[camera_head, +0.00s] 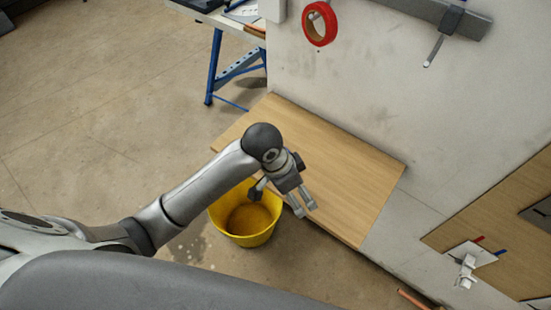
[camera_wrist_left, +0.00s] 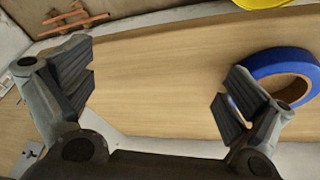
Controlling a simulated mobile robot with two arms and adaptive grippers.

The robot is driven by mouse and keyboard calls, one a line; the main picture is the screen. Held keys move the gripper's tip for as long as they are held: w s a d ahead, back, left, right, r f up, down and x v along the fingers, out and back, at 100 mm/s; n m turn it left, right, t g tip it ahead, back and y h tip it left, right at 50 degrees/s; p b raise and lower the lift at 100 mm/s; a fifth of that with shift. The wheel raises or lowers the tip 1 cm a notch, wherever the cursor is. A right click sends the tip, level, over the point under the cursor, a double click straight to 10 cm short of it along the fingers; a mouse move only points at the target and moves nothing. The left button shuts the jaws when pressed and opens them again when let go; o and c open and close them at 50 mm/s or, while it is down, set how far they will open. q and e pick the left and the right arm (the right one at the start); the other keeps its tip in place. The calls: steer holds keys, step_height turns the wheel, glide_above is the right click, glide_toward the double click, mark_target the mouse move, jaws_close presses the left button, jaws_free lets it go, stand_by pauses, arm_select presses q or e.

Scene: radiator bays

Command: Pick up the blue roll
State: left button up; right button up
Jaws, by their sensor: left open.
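The blue roll (camera_wrist_left: 268,60) lies on the wooden board (camera_wrist_left: 150,70) at the right of the left wrist view. The right-hand finger overlaps its near edge and hides part of it; I cannot tell whether they touch. The roll does not show in the head view, where my arm and gripper cover part of the board (camera_head: 345,175). My left gripper (camera_head: 305,209) hangs over the board's near left part, with its fingers spread and nothing between them (camera_wrist_left: 155,95). The roll is off to one side of the gap. My right gripper is not in view.
A yellow bucket (camera_head: 262,238) stands on the floor beside the board, under my left wrist. A red roll (camera_head: 320,36) hangs on the wall. A blue-legged table (camera_head: 212,65) is at the back. Copper-coloured pipes (camera_wrist_left: 75,22) lie beyond the board.

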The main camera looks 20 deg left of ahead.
arm_select(q)
steer(key=shift+m+g+y, duration=0.5)
steer(key=shift+m+y, duration=0.3)
steer(key=shift+m, duration=0.1)
steer(key=w+r, duration=0.1)
steer(key=w+a+r, duration=0.1)
steer(key=w, duration=0.1)
steer(key=w+a+r, duration=0.1)
steer(key=w, duration=0.1)
steer(key=shift+r, duration=0.2)
steer(key=w+a+r+y, duration=0.2)
steer(key=w+a+r, duration=0.3)
steer(key=r, duration=0.1)
steer(key=shift+g, duration=0.4)
steer(key=f, duration=0.5)
steer(key=shift+s+a+f, duration=0.1)
steer(key=shift+a+f, duration=0.2)
steer(key=shift+f, duration=0.1)
steer(key=f, duration=0.1)
steer(key=f+p, duration=0.1)
steer(key=f, duration=0.2)
steer(key=shift+s+a+f, duration=0.2)
steer(key=shift+a, duration=0.05)
steer(key=shift+f+p, duration=0.3)
steer(key=shift+f, duration=0.15)
steer(key=c, duration=0.9)
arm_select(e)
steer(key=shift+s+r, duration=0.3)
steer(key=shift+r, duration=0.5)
